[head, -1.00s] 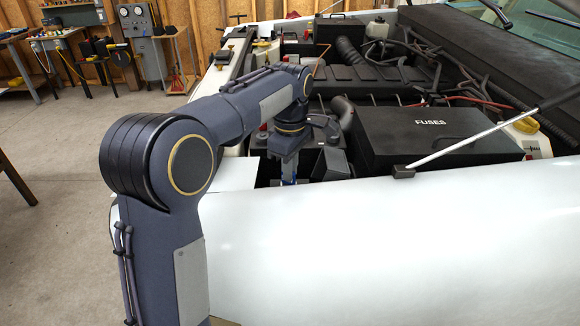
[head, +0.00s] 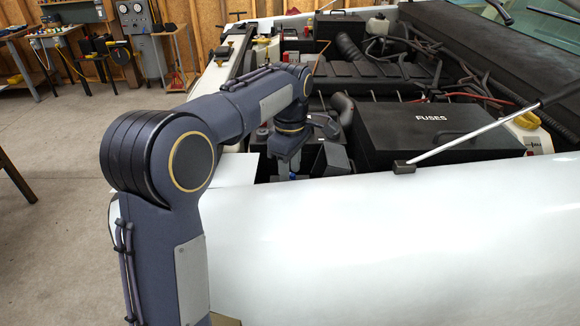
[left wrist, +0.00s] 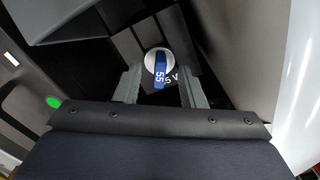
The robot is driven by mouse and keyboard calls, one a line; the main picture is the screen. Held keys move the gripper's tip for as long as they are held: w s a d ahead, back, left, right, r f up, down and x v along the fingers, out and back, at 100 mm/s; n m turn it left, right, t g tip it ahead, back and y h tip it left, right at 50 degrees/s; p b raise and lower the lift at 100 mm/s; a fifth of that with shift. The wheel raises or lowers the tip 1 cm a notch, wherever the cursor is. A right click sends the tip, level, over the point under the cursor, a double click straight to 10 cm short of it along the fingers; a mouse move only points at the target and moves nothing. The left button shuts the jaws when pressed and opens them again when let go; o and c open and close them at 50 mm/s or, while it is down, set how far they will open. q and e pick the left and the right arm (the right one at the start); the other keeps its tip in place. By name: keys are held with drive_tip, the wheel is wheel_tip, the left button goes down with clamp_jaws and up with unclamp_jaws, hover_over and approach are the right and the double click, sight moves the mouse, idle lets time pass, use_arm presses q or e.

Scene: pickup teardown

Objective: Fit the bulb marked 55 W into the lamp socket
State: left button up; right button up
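The bulb (left wrist: 160,70), with a blue grip marked 55 and a round white part, shows in the left wrist view between and just beyond the fingertips of my left gripper (left wrist: 160,78). A gap shows on each side of the blue grip, so the fingers stand open around it. My right gripper is not in view.
A black box marked FUSES (head: 430,137) stands close right of my left gripper. A prop rod (head: 480,132) rises from the white fender (head: 390,240) to the upper right. Hoses and dark housings fill the bay behind. Grey walls crowd the gripper in the wrist view.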

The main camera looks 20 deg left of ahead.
use_arm(q)
wheel_tip(320, 180, up, 8)
drive_tip(key=shift+f, duration=0.1)
idle(0.4)
idle(0.5)
